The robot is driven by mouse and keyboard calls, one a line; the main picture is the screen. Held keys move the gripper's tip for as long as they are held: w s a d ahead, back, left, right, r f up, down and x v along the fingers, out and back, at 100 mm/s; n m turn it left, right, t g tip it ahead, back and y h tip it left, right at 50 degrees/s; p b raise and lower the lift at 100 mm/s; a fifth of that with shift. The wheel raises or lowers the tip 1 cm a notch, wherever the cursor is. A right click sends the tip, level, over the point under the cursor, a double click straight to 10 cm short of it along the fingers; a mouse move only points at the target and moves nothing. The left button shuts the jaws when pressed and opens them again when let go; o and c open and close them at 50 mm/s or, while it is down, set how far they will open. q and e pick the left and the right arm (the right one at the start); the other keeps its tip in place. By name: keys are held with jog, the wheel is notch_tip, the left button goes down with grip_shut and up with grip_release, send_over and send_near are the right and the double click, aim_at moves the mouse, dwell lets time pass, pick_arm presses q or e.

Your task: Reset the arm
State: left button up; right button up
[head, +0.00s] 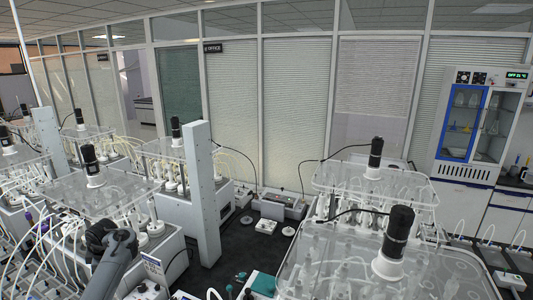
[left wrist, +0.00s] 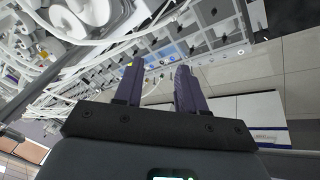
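My left arm comes in at the lower left of the head view, grey with a dark joint, among the reactor tubes. In the left wrist view my left gripper (left wrist: 158,88) shows two dark purple fingers held apart, with nothing between them. Behind the fingers is a grey panel (left wrist: 215,12) with rows of small fittings, and white tubes beside it. My right gripper is in neither view.
Reactor stations with clear lids (head: 90,193) and black-topped motors crowd the left. Another clear-lidded station (head: 375,185) stands right of centre. A white upright post (head: 202,190) stands between them. A glass-door cabinet (head: 475,125) is at the back right. Dark floor shows in the middle.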

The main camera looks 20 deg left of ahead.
pick_arm(q)
jog(key=s+d+f+m+t, duration=0.1)
jog(key=s+d+f+m, duration=0.25)
jog(key=d+m, duration=0.55)
jog(key=s+d+f+m+t+y, duration=0.15)
jog(key=d+f+m, duration=0.25)
jog(key=d+m, duration=0.5)
jog(key=s+d+f+m+t, duration=0.1)
jog(key=s+d+f+m, duration=0.3)
jog(key=d+m, duration=0.5)
jog(key=s+d+m+h, duration=0.3)
jog(key=s+d+m, duration=0.3)
jog(key=s+d, duration=1)
jog(key=w+d+n+h, duration=0.3)
jog(key=d+n+h, duration=0.1)
jog(key=d, duration=0.7)
notch_tip(320, 180, up, 7)
jog(key=p, duration=0.6)
jog(key=shift+s+a+f+y+p, duration=0.25)
jog(key=shift+a+y+p, duration=0.1)
jog(key=shift+a, duration=0.1)
